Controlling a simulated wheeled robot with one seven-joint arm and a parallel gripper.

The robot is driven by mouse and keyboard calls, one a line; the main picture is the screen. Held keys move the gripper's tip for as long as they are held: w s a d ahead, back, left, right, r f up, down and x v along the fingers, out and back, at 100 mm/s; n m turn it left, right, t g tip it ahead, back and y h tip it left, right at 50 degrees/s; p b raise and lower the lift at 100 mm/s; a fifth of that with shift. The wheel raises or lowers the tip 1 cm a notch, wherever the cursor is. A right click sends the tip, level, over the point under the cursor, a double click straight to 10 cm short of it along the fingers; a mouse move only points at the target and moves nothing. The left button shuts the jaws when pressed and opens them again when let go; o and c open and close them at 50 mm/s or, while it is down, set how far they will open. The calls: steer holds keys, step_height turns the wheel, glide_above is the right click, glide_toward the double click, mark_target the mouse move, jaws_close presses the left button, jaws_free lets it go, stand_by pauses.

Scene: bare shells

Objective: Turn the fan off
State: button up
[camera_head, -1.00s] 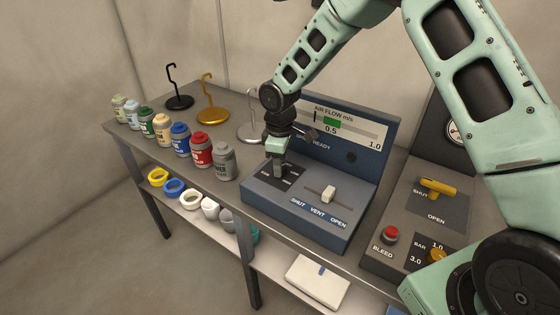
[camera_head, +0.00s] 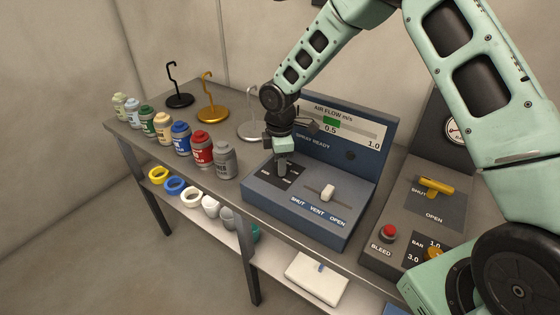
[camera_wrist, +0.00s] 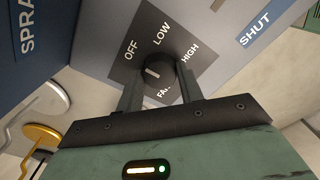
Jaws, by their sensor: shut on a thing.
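The fan knob (camera_wrist: 160,73) is a dark round dial on a dark plate (camera_wrist: 122,68) marked OFF, LOW, HIGH and FAN. A short white mark on the knob lies on its left side, roughly toward OFF; its exact setting is hard to tell. My gripper (camera_wrist: 160,86) is shut on the knob, one finger on each side. In the head view my gripper (camera_head: 282,170) points down at the left part of the blue console (camera_head: 305,222), and hides the knob. The air flow gauge (camera_head: 352,131) behind has a green band; my wrist partly covers it.
A white slider (camera_head: 327,192) marked SHUT, VENT, OPEN sits right of the knob. Several bottles, including a grey one (camera_head: 224,160), and hook stands, including a gold one (camera_head: 212,113), stand left. A panel with a yellow lever (camera_head: 436,186) and red button (camera_head: 389,233) stands right.

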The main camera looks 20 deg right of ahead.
steer(key=shift+r, duration=0.1)
steer(key=o, duration=1)
step_height(320, 180, up, 17)
steer(key=b, duration=0.3)
steer(key=shift+r, duration=0.15)
steer(key=s+a+m, duration=0.3)
steer(key=s+a, duration=0.5)
steer(key=s, duration=0.6)
steer(key=s+f+m, duration=0.1)
steer(key=s+m, duration=0.1)
steer(key=s, duration=0.8)
steer(key=s+d+f+m, duration=0.1)
steer(key=s+m, duration=0.2)
steer(key=s, duration=0.6)
steer(key=shift+s+d+f+m+y, duration=0.15)
steer(key=shift+s+f+m+y, duration=0.15)
steer(key=shift+s+f, duration=0.05)
